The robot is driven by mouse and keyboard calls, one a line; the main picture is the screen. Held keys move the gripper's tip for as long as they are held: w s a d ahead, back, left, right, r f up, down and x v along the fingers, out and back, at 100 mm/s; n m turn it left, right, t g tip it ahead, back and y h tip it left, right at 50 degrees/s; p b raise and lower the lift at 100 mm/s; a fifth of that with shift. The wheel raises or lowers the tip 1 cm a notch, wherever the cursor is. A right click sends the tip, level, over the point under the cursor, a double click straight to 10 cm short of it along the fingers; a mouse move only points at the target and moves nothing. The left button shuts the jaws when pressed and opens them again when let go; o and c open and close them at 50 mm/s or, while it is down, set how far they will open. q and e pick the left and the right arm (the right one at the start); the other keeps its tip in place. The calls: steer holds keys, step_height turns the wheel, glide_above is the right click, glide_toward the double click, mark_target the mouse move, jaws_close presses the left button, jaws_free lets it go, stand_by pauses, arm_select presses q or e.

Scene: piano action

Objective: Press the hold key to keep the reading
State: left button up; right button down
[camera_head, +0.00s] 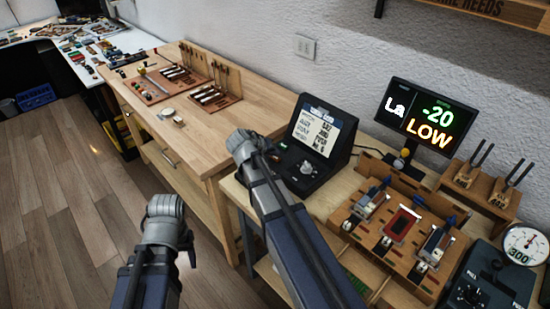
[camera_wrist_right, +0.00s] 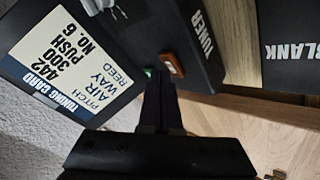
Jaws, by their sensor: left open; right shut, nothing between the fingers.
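The black tuner (camera_head: 312,180) stands on the bench with a tilted tuning card (camera_head: 321,132) and a round knob. The right wrist view shows the tuner (camera_wrist_right: 203,55) close up, with its card (camera_wrist_right: 62,50). A small orange-rimmed key (camera_wrist_right: 173,58) and a green light (camera_wrist_right: 148,72) sit near my right fingertips (camera_wrist_right: 160,82). My right gripper is shut and empty, just at the key; I cannot tell if it touches. The key's label is hidden. My left gripper (camera_head: 191,248) is low over the floor at left, open, mostly hidden behind its wrist.
A display (camera_head: 425,115) reads La, -20, LOW. A wooden fixture (camera_head: 352,228) with several reed parts stands right of the tuner, before a tool rack (camera_head: 485,180). A dial gauge (camera_head: 525,247) shows at far right. The left workbench (camera_head: 215,140) has bare room at its front.

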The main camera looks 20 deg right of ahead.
mark_target(274, 161)
steer(key=shift+f, duration=0.35)
steer(key=shift+r, duration=0.45)
steer(key=shift+p, duration=0.3)
step_height(274, 161, up, 6)
steer(key=p, duration=0.6)
